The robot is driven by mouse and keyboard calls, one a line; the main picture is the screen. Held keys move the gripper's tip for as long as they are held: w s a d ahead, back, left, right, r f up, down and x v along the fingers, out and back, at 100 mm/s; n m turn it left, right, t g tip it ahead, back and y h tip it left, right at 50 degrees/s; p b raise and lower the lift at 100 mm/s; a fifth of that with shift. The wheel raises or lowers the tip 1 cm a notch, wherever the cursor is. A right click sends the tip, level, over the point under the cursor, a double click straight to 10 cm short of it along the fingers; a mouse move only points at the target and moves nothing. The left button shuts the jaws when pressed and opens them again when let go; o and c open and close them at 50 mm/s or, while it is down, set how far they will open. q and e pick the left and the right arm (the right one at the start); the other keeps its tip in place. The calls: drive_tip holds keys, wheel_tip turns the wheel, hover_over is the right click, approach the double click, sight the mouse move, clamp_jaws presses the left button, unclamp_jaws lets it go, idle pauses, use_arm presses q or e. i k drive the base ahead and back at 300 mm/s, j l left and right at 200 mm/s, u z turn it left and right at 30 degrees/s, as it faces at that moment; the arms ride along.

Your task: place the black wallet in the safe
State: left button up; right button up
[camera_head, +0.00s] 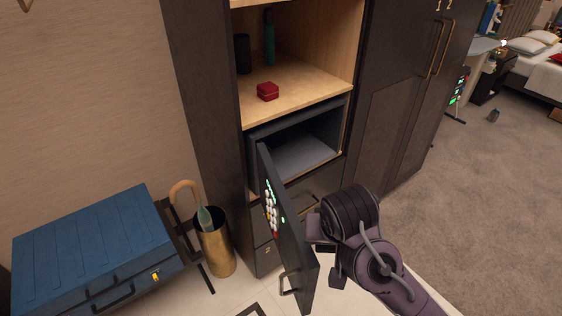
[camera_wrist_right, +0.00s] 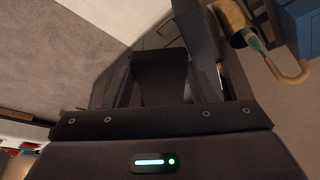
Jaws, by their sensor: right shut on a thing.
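The safe (camera_head: 297,150) stands open in the cabinet under the wooden shelf. Its grey inside floor shows and looks empty. Its door (camera_head: 291,237) is swung far out, with the lit keypad facing left. My right gripper (camera_head: 326,256) is just right of the door, on its inner side, below and in front of the safe opening. In the right wrist view a flat dark piece, which looks like the black wallet (camera_wrist_right: 160,75), is held upright between the fingers. The wallet cannot be told apart in the head view. My left gripper is not in view.
A red box (camera_head: 267,91) and dark bottles stand on the shelf above the safe. A brass umbrella stand (camera_head: 217,250) and a blue suitcase (camera_head: 92,248) on a rack are at left. Tall closed cabinet doors (camera_head: 398,110) are at right.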

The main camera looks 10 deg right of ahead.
sight(307, 153)
drive_tip(key=k+u, duration=0.2)
drive_tip(key=u, duration=0.2)
drive_tip(key=k+j+u, duration=0.1)
drive_tip(key=k+u, duration=0.15)
drive_tip(key=u, duration=0.15)
drive_tip(key=i+l+u, duration=0.1)
drive_tip(key=l+u, duration=0.4)
drive_tip(key=l, duration=0.35)
drive_tip(key=k+l+u, duration=0.1)
drive_tip(key=l+u, duration=0.4)
drive_tip(key=l, duration=0.3)
drive_tip(key=k+l, duration=0.1)
drive_tip(key=l, duration=1)
drive_tip(key=k+l, duration=0.15)
drive_tip(key=l, duration=0.4)
